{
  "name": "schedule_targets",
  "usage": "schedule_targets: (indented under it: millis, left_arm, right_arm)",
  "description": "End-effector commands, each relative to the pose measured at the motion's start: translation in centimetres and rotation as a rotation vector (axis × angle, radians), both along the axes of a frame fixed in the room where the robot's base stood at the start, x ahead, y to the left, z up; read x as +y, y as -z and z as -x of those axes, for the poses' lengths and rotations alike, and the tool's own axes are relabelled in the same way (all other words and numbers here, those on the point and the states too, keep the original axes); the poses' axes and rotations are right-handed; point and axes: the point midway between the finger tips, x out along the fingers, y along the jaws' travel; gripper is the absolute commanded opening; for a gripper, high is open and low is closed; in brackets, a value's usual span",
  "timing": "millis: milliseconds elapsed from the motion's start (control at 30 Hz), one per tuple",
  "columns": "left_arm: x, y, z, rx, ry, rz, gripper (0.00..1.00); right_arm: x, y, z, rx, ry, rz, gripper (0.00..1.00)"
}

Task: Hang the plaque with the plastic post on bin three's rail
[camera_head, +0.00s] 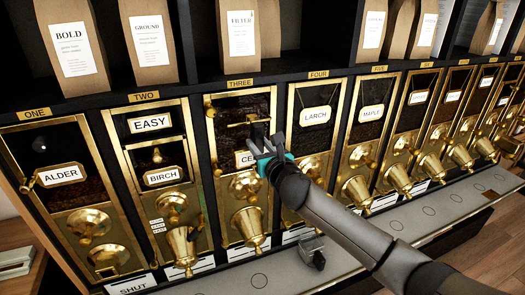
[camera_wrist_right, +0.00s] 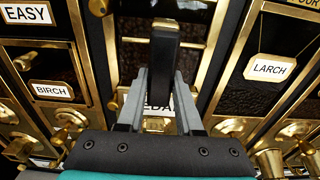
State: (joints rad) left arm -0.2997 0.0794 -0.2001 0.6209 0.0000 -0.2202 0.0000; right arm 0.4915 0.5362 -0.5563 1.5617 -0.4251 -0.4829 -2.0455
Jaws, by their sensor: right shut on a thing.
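My right gripper (camera_head: 260,140) is in front of bin three (camera_head: 212,178), shut on a dark upright post (camera_wrist_right: 165,60), which stands between its fingers in the right wrist view. A white plaque (camera_head: 243,159) with gold trim, lettered "CE...", is just below and behind the fingers. More of its letters show between the fingers in the wrist view (camera_wrist_right: 158,103); the rest is hidden. Bin three's gold rail (camera_head: 236,124) runs across its dark window behind the post's upper part. I cannot tell whether the post touches the rail. My left gripper is out of view.
Bin two (camera_head: 150,130) with its "EASY" and "BIRCH" plaques is to the left; bin four with its "LARCH" plaque (camera_head: 315,116) is to the right. Brass spouts (camera_head: 248,225) jut out below. A grey and black object (camera_head: 312,250) lies on the ledge. Paper bags line the shelf above.

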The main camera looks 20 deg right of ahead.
Motion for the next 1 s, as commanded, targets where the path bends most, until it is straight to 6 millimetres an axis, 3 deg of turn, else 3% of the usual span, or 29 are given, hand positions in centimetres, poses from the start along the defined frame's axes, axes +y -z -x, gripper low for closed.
schedule_targets:
  millis: [467, 700, 1000]
  left_arm:
    - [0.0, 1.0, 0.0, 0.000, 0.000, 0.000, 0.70]
    - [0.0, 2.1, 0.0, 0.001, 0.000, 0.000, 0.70]
    - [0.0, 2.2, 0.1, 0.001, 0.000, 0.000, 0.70]
  right_arm:
    - [0.2, -0.1, -4.3, -0.004, 0.000, -0.001, 0.00]
    - [0.2, 1.5, -4.2, -0.002, 0.000, 0.000, 0.00]
    - [0.2, 1.7, -4.2, -0.003, -0.001, 0.000, 0.00]
